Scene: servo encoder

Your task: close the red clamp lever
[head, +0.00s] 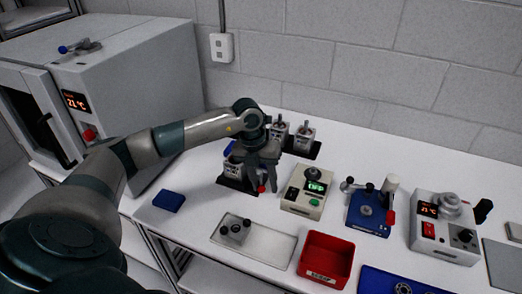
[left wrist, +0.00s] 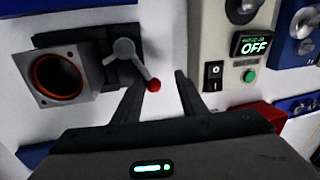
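The clamp lever is a grey arm (left wrist: 137,64) with a red ball knob (left wrist: 153,85) at its end. It pivots on a dark fixture beside a square metal block (left wrist: 58,76) with an orange-ringed bore. In the head view the red knob (head: 262,188) shows just below my left gripper (head: 262,172); much of the fixture is hidden behind the gripper. In the left wrist view my left gripper (left wrist: 158,92) is open, with a finger on each side of the knob and visible gaps. I cannot tell whether the knob lies at fingertip depth. My right gripper is not in view.
Right of the lever stands a beige box (head: 303,199) with a display reading OFF. A blue device (head: 368,214), a red bin (head: 327,261) and a grey plate (head: 268,247) stand nearby. A blue block (head: 169,201) lies left on clear white table.

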